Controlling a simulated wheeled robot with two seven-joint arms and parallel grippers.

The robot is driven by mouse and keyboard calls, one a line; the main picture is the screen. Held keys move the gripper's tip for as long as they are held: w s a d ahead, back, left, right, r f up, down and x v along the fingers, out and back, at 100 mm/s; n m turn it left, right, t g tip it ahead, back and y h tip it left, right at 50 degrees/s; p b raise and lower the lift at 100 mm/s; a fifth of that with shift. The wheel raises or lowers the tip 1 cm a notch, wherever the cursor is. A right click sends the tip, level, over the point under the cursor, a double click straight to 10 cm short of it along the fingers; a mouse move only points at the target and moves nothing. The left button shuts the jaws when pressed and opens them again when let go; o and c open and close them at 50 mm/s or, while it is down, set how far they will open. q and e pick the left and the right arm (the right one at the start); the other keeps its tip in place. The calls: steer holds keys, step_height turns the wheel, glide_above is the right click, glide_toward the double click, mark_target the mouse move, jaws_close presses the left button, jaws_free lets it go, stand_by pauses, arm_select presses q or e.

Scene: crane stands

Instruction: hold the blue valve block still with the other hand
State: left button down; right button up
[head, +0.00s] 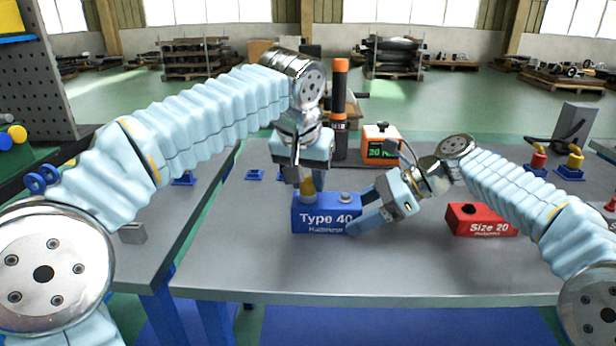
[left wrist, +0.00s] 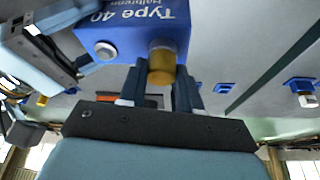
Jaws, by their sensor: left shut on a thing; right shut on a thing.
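The blue valve block (head: 325,222), marked "Type 40", stands upright on the grey table. A brass-yellow fitting (head: 307,190) stands in its top at the left, beside a small silver knob (head: 346,197). My left gripper (head: 306,178) comes from above and is shut on the brass fitting. In the left wrist view the fitting (left wrist: 161,60) sits between the fingertips, against the blue block (left wrist: 140,30). My right gripper (head: 362,211) is shut on the right end of the blue block, its fingers along the front and back. The front finger hides part of that end.
A red "Size 20" block (head: 482,223) lies to the right, near my right forearm. Behind stand an orange box with a display (head: 380,152) and a black-and-orange cylinder (head: 339,100). Small blue holders (head: 255,175) sit at the back left. The front table strip is clear.

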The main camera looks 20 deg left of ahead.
arm_select(q)
steer(key=m+h, duration=0.1)
steer(key=m, duration=0.1)
steer(key=m+h, duration=0.1)
steer(key=m, duration=0.2)
steer(key=shift+g, duration=0.3)
steer(key=shift+f, duration=0.1)
steer(key=shift+m, duration=0.3)
steer(key=m, duration=0.2)
steer(key=m+g+h, duration=0.1)
steer(key=m, duration=0.1)
steer(key=shift+m+h, duration=0.3)
steer(key=m+g, duration=0.1)
steer(key=m, duration=0.1)
steer(key=m+g, duration=0.1)
steer(key=m, duration=0.2)
steer(key=shift+h, duration=0.4)
steer(key=shift+s+f, duration=0.1)
